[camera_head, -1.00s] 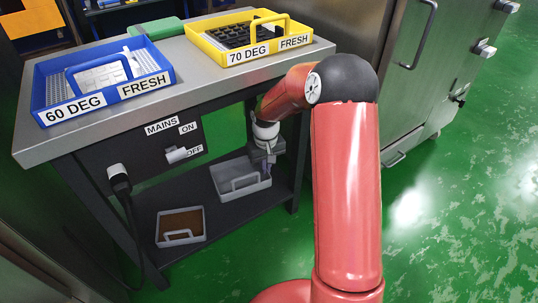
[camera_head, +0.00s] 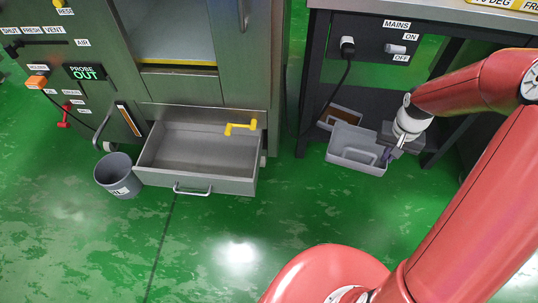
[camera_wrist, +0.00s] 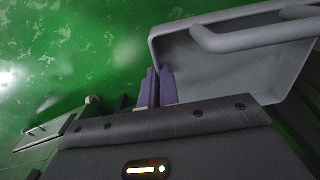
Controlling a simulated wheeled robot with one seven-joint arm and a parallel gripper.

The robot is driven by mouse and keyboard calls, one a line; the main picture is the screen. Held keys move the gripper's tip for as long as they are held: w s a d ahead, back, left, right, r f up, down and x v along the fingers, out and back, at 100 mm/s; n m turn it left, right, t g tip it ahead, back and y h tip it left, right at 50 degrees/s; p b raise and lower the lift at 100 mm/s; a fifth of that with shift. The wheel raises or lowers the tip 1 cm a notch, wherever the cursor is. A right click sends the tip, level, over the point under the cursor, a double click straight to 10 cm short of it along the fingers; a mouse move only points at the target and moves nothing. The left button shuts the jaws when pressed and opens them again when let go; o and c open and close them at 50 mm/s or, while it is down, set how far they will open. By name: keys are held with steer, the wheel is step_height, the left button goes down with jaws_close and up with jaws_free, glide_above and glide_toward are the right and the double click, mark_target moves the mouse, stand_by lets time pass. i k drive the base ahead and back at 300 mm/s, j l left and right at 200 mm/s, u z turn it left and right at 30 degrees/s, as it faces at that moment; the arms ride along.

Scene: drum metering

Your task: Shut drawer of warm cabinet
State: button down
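The warm cabinet (camera_head: 180,88) stands at the left in the head view, grey, with labels and a probe display on its front. Its low drawer (camera_head: 222,184) is pulled out, looks empty inside, and has a bar handle (camera_head: 192,191) on its front. My gripper (camera_head: 386,157) is well to the right of the drawer, low by the bench shelf and beside a grey bin (camera_head: 349,158). In the wrist view its two purple fingers (camera_wrist: 159,88) are close together with nothing seen between them. The drawer cannot be made out for sure in the wrist view.
A grey bucket (camera_head: 118,178) stands on the floor against the drawer's left side. A yellow crank handle (camera_head: 240,127) sits over the drawer's right back. The bench (camera_head: 430,18) stands to the right. The green floor before the drawer is clear.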

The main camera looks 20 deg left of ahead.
mark_target(196, 164)
steer(key=k+j+u, duration=0.1)
steer(key=j, duration=0.5)
steer(key=k+j+u, duration=0.1)
steer(key=j, duration=0.55)
steer(key=k+j+u, duration=0.1)
steer(key=j, duration=0.55)
steer(key=k+j, duration=0.15)
steer(key=j, duration=0.5)
steer(key=i+j+u, duration=0.1)
steer(key=i+j, duration=0.3)
